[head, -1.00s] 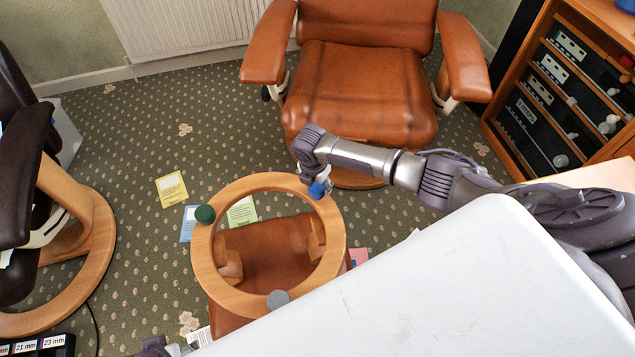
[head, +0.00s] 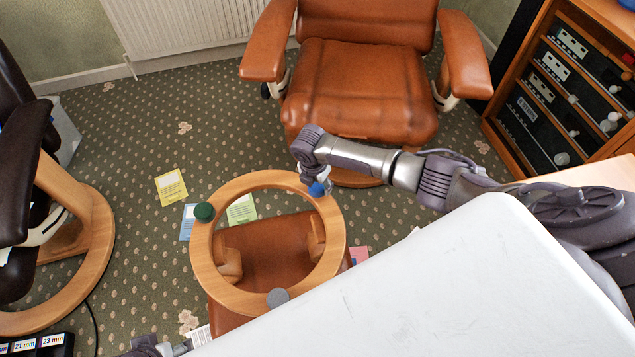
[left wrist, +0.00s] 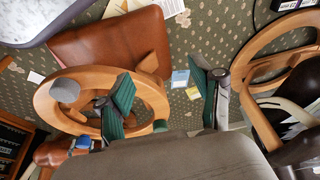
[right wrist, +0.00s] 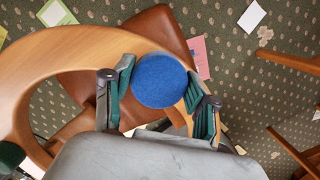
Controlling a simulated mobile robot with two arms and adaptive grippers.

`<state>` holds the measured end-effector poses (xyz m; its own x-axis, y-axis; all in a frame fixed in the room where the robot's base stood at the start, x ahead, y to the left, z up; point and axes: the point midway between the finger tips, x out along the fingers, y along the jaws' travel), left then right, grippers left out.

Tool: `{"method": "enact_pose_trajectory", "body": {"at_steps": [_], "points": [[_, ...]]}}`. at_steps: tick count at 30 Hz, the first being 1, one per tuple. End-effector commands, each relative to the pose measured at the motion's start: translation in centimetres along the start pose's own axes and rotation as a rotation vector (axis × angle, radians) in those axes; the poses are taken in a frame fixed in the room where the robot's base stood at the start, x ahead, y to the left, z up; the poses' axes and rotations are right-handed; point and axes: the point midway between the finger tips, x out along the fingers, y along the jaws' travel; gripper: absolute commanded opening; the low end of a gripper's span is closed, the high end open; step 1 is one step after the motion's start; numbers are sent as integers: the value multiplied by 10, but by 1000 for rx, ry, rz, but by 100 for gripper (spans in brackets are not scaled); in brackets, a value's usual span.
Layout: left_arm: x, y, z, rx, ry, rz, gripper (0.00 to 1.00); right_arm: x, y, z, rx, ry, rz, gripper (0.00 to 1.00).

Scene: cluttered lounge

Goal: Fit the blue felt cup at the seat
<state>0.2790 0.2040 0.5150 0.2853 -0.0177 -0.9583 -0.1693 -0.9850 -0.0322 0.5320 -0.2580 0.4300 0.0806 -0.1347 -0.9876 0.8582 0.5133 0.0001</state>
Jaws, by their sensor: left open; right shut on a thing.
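The blue felt cup (head: 317,189) is at the upper right of the wooden ring (head: 205,265) of an upturned leather footstool. My right gripper (head: 320,182) is shut on it; in the right wrist view the blue felt cup (right wrist: 160,80) sits round and face-on between the fingers (right wrist: 160,98), overlapping the ring (right wrist: 70,55). I cannot tell whether it touches the wood, and the seat under it is hidden. A green cup (head: 204,212) and a grey cup (head: 278,298) are on the ring. My left gripper (left wrist: 165,100) is open and empty, apart from the ring.
A brown leather chair (head: 360,95) stands behind the ring, a dark chair (head: 75,215) at left. A white surface (head: 430,290) covers the lower right. Yellow (head: 171,187) and green (head: 242,209) cards lie on the carpet. A wooden cabinet (head: 520,140) is at right.

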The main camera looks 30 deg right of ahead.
Motion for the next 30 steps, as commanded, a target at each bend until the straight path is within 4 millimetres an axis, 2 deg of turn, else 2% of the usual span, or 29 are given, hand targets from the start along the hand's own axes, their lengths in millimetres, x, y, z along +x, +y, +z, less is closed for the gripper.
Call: {"method": "enact_pose_trajectory", "body": {"at_steps": [30], "points": [[-24, 0, 3, -3, 5, 0, 66, 12, 0, -2, 0, 0, 0, 39]]}}
